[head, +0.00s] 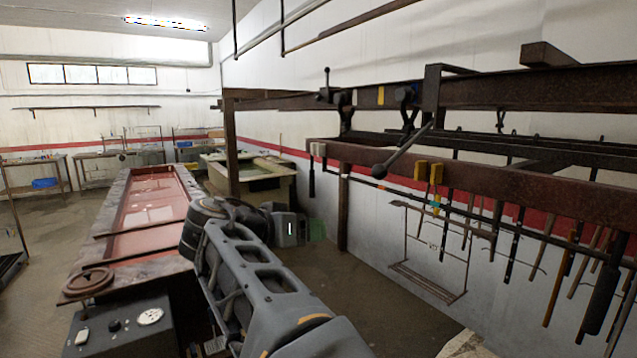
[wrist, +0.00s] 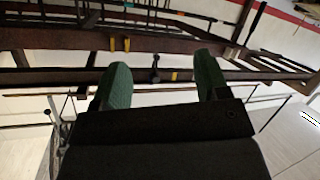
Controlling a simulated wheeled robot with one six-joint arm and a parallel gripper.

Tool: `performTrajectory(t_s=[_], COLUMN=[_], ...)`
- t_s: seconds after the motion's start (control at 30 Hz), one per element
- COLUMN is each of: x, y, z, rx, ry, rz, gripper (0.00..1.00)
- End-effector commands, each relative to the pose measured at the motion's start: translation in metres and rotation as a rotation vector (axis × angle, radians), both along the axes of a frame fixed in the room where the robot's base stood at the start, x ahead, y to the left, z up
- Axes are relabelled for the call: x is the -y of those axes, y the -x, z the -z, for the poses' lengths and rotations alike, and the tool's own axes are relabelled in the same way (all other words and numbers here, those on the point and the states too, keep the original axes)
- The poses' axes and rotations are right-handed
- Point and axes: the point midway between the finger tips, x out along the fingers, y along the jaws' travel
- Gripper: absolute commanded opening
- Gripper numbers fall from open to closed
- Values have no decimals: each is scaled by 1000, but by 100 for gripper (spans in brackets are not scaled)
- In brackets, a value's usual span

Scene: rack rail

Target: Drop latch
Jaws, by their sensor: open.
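The rack rail (head: 480,92) is a long dark rusty beam at the upper right of the head view. A small upright black lever with a ball knob (head: 326,85) stands at its left part, beside a yellow mark. A longer grey handle with a rounded end (head: 400,155) slants down from the rail further right. I cannot tell which of these is the latch. My gripper (head: 316,230) is below and left of them, apart from the rail. In the wrist view my gripper (wrist: 160,82) has its green fingers spread and empty, with a small dark knob (wrist: 155,70) showing beyond the gap.
A lower rusty beam (head: 500,180) carries yellow blocks (head: 436,174), with several tools hanging on the right. A long red-lined trough (head: 150,205) stands left of my arm. A post (head: 232,145) and a greenish tank (head: 262,178) stand behind. Floor shows below the rack.

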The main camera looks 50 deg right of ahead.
Motion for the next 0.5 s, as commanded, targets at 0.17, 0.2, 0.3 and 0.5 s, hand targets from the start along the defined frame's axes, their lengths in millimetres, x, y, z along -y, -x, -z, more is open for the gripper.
performTrajectory(t_s=[0.17, 0.2, 0.3, 0.5], x=[20, 22, 26, 43], y=[19, 22, 28, 37], z=[-64, -74, -89, -99], rx=[183, 212, 261, 283], ry=[259, 300, 370, 405], rz=[215, 245, 291, 315], gripper=[68, 68, 68, 68])
